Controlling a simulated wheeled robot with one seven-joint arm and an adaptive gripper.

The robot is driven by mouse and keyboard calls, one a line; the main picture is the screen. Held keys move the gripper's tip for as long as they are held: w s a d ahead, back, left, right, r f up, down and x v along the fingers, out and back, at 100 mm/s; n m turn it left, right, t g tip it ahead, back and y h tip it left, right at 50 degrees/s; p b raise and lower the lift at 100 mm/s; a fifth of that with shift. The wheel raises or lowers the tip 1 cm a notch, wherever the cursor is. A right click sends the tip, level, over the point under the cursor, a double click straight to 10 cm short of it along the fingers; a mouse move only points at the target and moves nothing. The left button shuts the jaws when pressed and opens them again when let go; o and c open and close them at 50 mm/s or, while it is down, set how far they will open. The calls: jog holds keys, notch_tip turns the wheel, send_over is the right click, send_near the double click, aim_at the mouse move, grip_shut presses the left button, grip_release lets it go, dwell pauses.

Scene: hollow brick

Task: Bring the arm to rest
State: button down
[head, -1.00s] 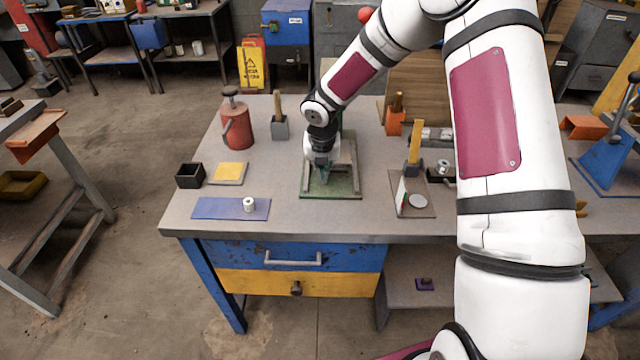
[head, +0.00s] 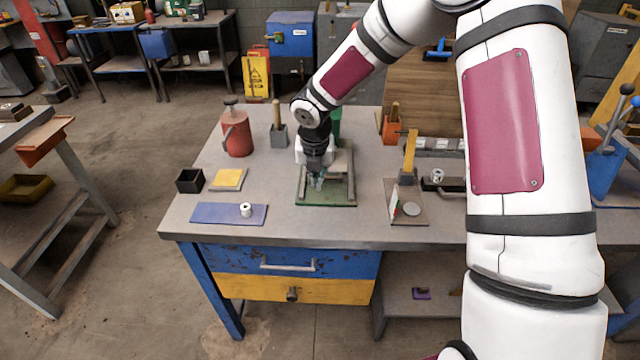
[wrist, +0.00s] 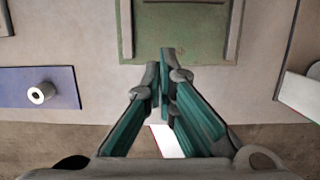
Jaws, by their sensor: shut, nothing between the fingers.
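My gripper (head: 317,182) is over the green fixture (head: 327,203) on the workbench (head: 290,225) in the head view. In the wrist view my gripper (wrist: 163,72) has its teal fingers together at the tips, with nothing between them. The green fixture (wrist: 185,45) lies beyond the fingertips there. Its two upright rails stand at its sides. I cannot tell the exact height of the fingertips above the bench.
A blue mat (head: 215,214) with a white hollow cylinder (head: 246,209) lies at the bench's front left. Behind it are a black box (head: 189,180), a yellow pad (head: 228,179) and a red can (head: 237,138). A plate with a white upright card (head: 394,203) stands right of the fixture.

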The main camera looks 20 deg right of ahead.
jog(key=v, duration=0.6)
jog(key=s+d+r+m+h, duration=0.1)
jog(key=s+d+r+m, duration=0.1)
jog(key=s+r+m, duration=0.65)
jog(key=s+d+r+m+h, duration=0.1)
jog(key=s+d+r+m, duration=0.2)
jog(key=s+r+m, duration=0.55)
jog(key=s+a+r+m+t+y, duration=0.1)
jog(key=s+r+m+t+y, duration=0.1)
jog(key=s+m, duration=1.3)
jog(key=shift+s+a+r+t+y, duration=0.25)
jog(key=shift+r+t+y, duration=0.15)
jog(key=shift+r, duration=0.35)
